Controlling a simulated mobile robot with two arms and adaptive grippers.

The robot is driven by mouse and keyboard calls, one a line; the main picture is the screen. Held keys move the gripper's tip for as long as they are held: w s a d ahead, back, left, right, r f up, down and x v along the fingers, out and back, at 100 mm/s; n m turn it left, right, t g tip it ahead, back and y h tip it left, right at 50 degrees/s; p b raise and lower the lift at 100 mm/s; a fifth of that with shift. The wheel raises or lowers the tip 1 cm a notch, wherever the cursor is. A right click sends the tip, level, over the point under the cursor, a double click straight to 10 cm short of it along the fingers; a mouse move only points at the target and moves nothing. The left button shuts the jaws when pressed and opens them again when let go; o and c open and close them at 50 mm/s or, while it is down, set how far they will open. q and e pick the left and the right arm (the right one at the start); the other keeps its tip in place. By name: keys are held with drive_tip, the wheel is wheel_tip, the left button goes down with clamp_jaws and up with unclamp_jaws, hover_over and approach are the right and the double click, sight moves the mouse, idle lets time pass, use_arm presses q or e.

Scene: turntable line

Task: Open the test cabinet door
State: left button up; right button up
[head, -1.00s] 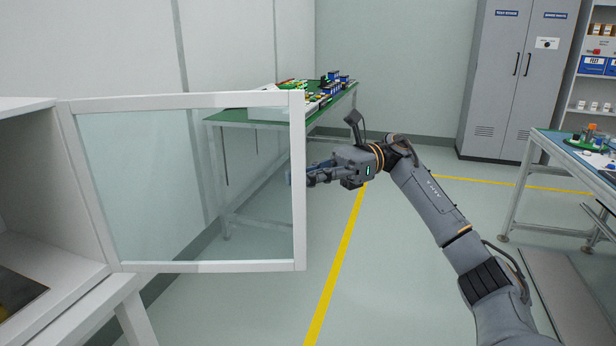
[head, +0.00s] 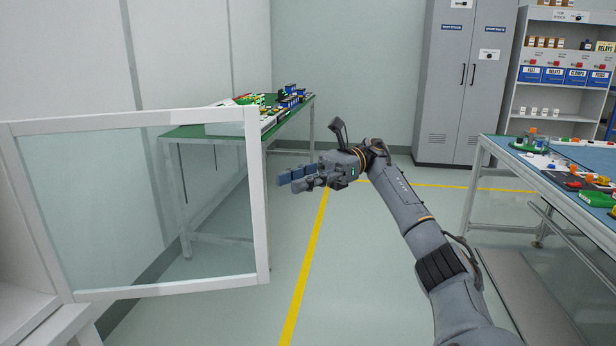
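The test cabinet (head: 20,308) stands at the left edge, mostly out of view. Its glass door (head: 258,215), with a white frame, stands swung well out from the cabinet. The green table behind shows through the glass. My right gripper (head: 287,181) is just right of the door's free edge, in its upper half, with a small gap in the picture between fingertips and frame. Its fingers point left and hold nothing that I can see. They overlap in this view, so their spread is unclear. My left gripper is not in view.
A green table (head: 190,132) with coloured parts stands behind the door. A grey locker (head: 455,90) and a shelf (head: 565,95) stand at the back. A blue-topped workbench (head: 575,195) is at the right. The floor around the yellow line (head: 305,260) is clear.

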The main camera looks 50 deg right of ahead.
drive_tip(key=shift+s+d, duration=0.2)
drive_tip(key=shift+d, duration=1.4)
drive_tip(key=shift+w+a, duration=0.1)
